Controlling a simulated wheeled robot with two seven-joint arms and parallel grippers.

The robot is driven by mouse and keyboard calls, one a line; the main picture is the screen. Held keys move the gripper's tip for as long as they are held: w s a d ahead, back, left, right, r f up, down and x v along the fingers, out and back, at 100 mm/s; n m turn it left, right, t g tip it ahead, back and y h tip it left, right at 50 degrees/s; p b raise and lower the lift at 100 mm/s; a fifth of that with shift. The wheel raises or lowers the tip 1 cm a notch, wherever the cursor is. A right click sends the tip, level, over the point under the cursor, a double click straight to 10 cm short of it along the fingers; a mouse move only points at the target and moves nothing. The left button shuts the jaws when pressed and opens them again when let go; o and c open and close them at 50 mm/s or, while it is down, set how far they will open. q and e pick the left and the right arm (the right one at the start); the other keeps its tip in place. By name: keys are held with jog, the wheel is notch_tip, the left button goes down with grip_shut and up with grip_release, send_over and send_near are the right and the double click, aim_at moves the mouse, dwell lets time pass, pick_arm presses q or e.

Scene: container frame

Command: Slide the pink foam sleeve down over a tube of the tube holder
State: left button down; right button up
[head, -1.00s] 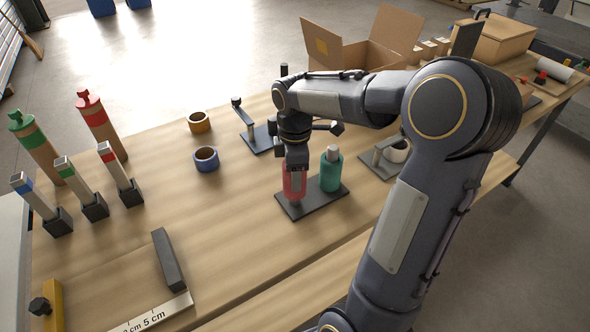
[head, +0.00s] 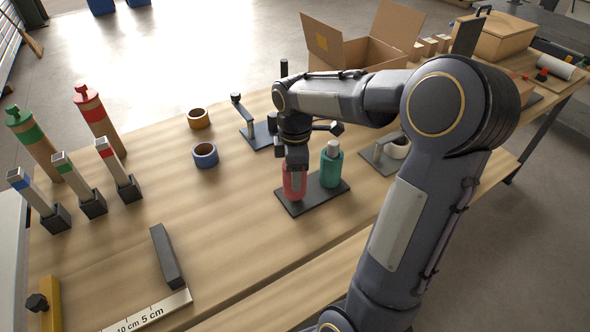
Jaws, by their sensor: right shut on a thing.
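The tube holder (head: 312,200) is a dark flat plate on the wooden table, right of the middle in the head view. A green sleeve (head: 330,171) sits around its right tube (head: 333,149), whose grey top sticks out above. The pink foam sleeve (head: 292,182) stands upright at the left end of the plate. My right gripper (head: 295,177) comes from above and is shut on the pink sleeve. The gripper hides the sleeve's top and any tube inside it. My left gripper is not in view.
Blue (head: 205,155) and orange (head: 198,118) tape rolls lie left of the holder. A bracket with a white roll (head: 397,147) is close on its right. An open cardboard box (head: 370,45) stands behind.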

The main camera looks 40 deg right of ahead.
jog(key=shift+f+b, duration=0.55)
jog(key=shift+f, duration=0.3)
jog(key=o, duration=1.5)
jog(key=shift+o, duration=0.2)
jog(key=shift+r, duration=0.1)
jog(key=shift+r+p, duration=3.2)
jog(key=shift+r, duration=0.25)
jog(key=s+a+r+m+t+y, duration=0.3)
jog(key=s+a+m+t, duration=0.2)
jog(key=s+a+m, duration=0.8)
jog(key=s, duration=0.4)
jog(key=shift+a+t+y, duration=0.3)
jog(key=shift+y, duration=0.1)
